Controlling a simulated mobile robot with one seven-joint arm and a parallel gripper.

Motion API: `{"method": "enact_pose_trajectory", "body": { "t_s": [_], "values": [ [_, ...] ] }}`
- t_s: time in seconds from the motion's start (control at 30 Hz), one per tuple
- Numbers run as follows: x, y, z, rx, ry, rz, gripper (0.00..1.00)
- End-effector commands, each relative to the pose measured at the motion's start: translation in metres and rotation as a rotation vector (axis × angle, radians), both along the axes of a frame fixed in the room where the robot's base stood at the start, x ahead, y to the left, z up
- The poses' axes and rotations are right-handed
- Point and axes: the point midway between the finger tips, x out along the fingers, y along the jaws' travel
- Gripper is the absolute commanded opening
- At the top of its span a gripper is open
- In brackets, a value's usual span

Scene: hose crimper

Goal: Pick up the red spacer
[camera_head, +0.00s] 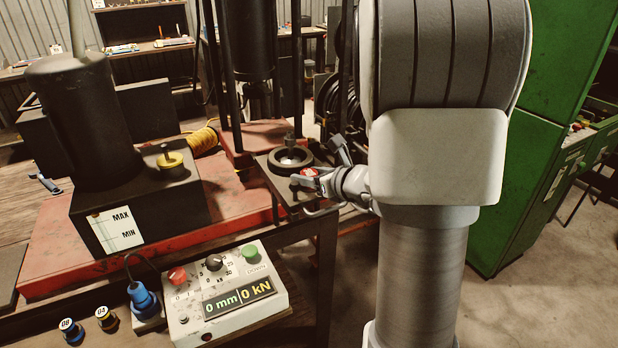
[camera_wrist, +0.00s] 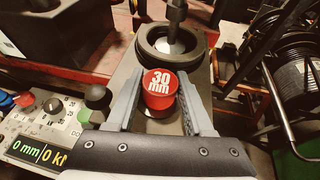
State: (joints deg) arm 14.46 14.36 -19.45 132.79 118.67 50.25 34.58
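The red spacer (camera_wrist: 159,88) is a short red cylinder marked "30 mm" in white on top. In the wrist view it stands on a dark metal plate (camera_wrist: 122,72), between the two grey fingers of my gripper (camera_wrist: 161,76). The fingers are apart, one on each side of the spacer, with small gaps that are hard to judge. In the head view a bit of the red spacer (camera_head: 309,171) shows by the near finger of my gripper (camera_head: 322,166); the rest is hidden.
A black ring-shaped press seat (camera_wrist: 170,45) with a rod above lies just beyond the spacer. A control box (camera_head: 227,296) with buttons and a display stands at the near left. Blue and yellow-black knobs marked 08 (camera_head: 71,330) and 04 (camera_head: 106,318) are left of it. A green cabinet (camera_head: 545,130) is right.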

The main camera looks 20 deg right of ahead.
Motion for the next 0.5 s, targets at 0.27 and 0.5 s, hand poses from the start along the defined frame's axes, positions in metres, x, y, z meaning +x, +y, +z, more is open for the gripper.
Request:
{"method": "enact_pose_trajectory", "body": {
  "t_s": [0.27,0.5],
  "values": [
    [-0.0002,0.0000,0.0002,0.000,0.000,0.000,0.00],
    [0.0000,-0.0001,0.0011,-0.001,-0.002,0.000,0.00]
  ]
}}
